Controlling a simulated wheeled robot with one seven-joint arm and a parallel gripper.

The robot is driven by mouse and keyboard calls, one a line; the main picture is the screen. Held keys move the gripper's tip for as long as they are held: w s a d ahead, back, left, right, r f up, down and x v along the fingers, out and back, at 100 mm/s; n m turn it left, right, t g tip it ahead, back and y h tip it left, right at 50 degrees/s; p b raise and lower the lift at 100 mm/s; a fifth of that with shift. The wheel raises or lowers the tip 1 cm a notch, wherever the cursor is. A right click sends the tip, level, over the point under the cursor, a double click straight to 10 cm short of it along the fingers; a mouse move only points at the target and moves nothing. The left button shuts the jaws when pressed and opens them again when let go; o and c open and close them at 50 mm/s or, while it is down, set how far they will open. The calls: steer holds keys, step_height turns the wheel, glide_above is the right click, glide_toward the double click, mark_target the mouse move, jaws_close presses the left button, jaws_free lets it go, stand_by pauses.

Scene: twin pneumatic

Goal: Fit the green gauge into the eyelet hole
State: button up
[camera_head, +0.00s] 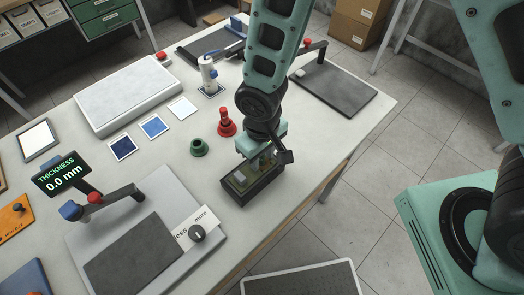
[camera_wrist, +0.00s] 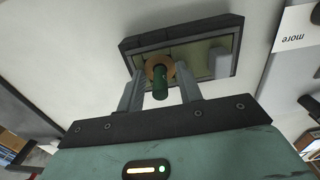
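The green gauge (camera_wrist: 160,84) is a short green peg, seen in the wrist view between my gripper's two fingers. Its far end meets a brown-orange ring, the eyelet (camera_wrist: 151,66), which appears to surround it; how deep the peg sits is hidden. The eyelet lies over a dark-rimmed box (camera_wrist: 232,36) with an olive inside. My gripper (camera_wrist: 160,78) reaches down to the box, its fingers apart, with a visible gap on each side of the gauge. In the head view my gripper (camera_head: 262,164) is over the box (camera_head: 264,192), and the gauge is hidden.
A green holder (camera_head: 198,149) stands left of the box, with a red gauge (camera_head: 226,121) in its red holder behind it. Blue cards lie further back.

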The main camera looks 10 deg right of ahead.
step_height(320, 180, up, 12)
steer(key=b, duration=0.3)
steer(key=s+d+r+n, duration=0.1)
steer(key=s+d+r, duration=0.6)
steer(key=s, duration=0.4)
steer(key=shift+s+d+r+y, duration=0.15)
steer(key=shift+d+r+y, duration=0.15)
steer(key=shift+d, duration=0.25)
